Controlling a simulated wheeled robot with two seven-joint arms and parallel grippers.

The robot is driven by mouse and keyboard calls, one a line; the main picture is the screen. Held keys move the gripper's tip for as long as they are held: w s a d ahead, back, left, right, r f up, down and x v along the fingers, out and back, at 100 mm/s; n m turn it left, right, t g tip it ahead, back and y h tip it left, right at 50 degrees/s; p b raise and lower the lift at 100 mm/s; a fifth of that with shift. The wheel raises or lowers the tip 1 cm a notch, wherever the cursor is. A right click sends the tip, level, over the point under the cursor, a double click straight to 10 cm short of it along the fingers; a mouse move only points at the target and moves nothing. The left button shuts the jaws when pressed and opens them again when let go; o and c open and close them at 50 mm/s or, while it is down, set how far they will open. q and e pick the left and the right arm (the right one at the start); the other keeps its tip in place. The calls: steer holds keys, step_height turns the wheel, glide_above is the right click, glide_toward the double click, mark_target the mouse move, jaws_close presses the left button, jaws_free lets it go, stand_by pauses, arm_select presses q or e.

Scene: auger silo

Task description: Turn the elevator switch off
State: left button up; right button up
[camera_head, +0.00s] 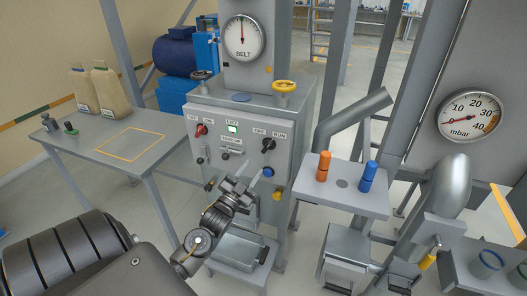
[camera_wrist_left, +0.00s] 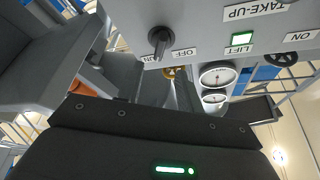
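A grey control panel (camera_head: 222,150) stands in the middle of the head view. On its right side is a black rotary switch (camera_head: 268,144) below the labels OFF and RUN. The left wrist view shows this switch (camera_wrist_left: 159,42) upside down, its handle seemingly tilted toward RUN. A green lamp marked LIFT (camera_head: 232,128) is lit beside it and shows in the left wrist view (camera_wrist_left: 242,40). My left gripper (camera_head: 250,177) is just below the panel's lower right, apart from the switch. Its finger gap is not clear. My right gripper is out of view.
A yellow handwheel (camera_head: 285,87) is on top. A shelf (camera_head: 342,186) with orange and blue handles stands right; a table (camera_head: 99,151) with sacks stands left.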

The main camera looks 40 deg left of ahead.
mark_target(265, 150)
arm_select(q)
steer(key=p+x, duration=0.2)
steer(key=x, duration=0.6)
steer(key=shift+w+r, duration=0.1)
steer(key=shift+w, duration=0.05)
steer(key=shift+c, duration=0.7)
jaws_close()
